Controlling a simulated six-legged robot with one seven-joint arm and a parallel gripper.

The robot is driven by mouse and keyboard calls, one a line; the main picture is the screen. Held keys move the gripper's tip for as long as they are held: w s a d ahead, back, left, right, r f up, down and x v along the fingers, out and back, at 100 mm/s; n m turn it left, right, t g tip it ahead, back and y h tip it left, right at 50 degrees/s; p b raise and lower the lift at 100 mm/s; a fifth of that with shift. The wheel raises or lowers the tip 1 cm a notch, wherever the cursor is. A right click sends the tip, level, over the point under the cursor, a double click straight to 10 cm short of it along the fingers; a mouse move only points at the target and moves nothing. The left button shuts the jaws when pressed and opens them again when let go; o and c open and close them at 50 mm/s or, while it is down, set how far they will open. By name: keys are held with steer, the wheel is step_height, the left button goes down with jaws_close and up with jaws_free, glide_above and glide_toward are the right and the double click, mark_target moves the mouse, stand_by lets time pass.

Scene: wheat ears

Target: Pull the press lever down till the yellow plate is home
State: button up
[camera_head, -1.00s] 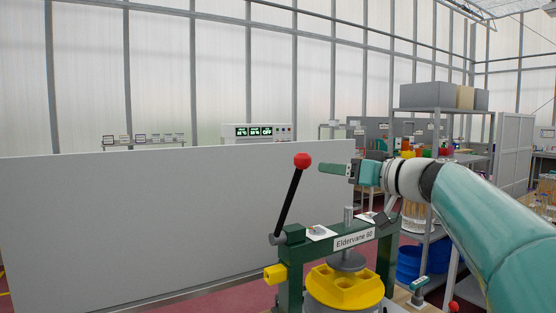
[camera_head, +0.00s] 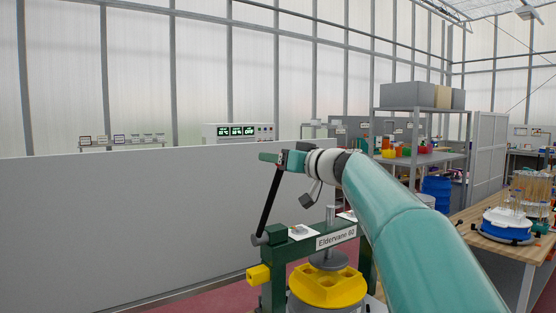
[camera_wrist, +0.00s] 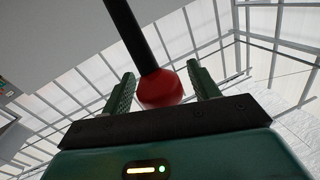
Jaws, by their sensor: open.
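The press lever (camera_head: 269,205) is a black rod that slopes up and right from its pivot on the green press frame. Its red knob (camera_wrist: 160,88) shows in the wrist view between my two green fingers, with gaps on both sides. In the head view the knob is hidden behind my gripper (camera_head: 270,157), which is open around it at the lever's top. The yellow plate (camera_head: 329,290) has dark recesses and sits on a grey cylinder, under the grey round ram foot (camera_head: 329,260) of the press, labelled Eldervane 60.
A grey partition (camera_head: 120,225) stands behind the press. A yellow block (camera_head: 258,275) sticks out from the frame's left side. A wooden table (camera_head: 490,240) with a blue-and-white device stands at right, with a shelf rack (camera_head: 415,110) behind.

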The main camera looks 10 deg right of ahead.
steer(key=shift+w+a, duration=0.2)
steer(key=shift+w, duration=0.05)
steer(key=shift+c, duration=0.2)
jaws_close()
steer(key=shift+s, duration=0.1)
steer(key=shift+d, duration=0.1)
